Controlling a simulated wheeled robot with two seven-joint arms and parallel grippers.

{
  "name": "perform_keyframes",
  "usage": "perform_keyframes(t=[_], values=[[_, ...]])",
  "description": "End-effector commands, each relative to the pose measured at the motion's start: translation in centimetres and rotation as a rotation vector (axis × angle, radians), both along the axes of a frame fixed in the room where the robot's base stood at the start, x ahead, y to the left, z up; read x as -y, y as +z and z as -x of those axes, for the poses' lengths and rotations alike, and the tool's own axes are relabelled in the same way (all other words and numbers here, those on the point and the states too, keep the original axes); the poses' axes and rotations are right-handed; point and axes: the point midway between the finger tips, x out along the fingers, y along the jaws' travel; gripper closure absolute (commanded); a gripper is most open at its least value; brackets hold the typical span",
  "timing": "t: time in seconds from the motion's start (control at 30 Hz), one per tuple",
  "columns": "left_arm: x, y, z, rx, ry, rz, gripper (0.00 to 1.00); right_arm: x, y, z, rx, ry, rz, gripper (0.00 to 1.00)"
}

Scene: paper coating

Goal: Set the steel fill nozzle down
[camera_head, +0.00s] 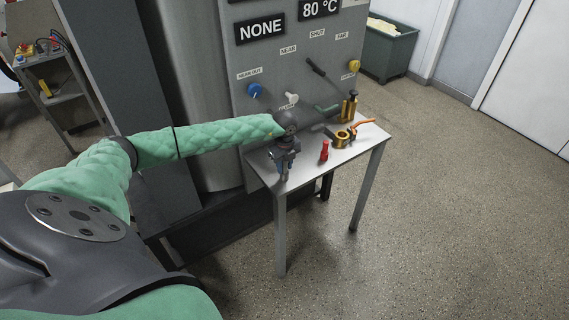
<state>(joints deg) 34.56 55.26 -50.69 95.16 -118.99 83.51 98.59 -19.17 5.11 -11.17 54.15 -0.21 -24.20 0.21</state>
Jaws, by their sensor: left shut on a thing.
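My left gripper (284,172) is at the end of the green-sleeved arm, over the left front part of the small steel table (352,155). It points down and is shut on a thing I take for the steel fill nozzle. The nozzle is almost wholly hidden by the fingers and too small to make out. I cannot tell whether it touches the table top. My right gripper is not in view.
A red item (324,151) stands right of the gripper. Brass fittings (341,139), an orange-handled piece (362,125) and a black-and-gold piece (349,107) lie farther back. A grey control panel (292,62) rises behind. The table's front right is clear.

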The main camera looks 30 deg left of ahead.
Motion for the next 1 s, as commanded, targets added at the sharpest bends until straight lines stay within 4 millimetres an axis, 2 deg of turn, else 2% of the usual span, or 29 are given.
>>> perform_keyframes(t=[0.37,0.4,0.5,0.9,1.0], values=[[0.0,-0.3,0.0,0.000,0.001,0.000,0.95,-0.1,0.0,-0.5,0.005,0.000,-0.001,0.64],[0.0,-0.3,0.0,0.000,0.001,0.000,0.69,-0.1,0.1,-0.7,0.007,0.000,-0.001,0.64],[0.0,-0.2,0.0,0.000,0.001,0.000,0.49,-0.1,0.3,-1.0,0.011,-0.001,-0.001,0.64],[0.0,0.2,0.0,0.000,0.001,0.000,0.49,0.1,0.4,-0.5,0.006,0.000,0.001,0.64],[-0.1,0.5,-0.1,0.002,0.001,0.000,0.49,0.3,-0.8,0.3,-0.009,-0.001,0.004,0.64]])
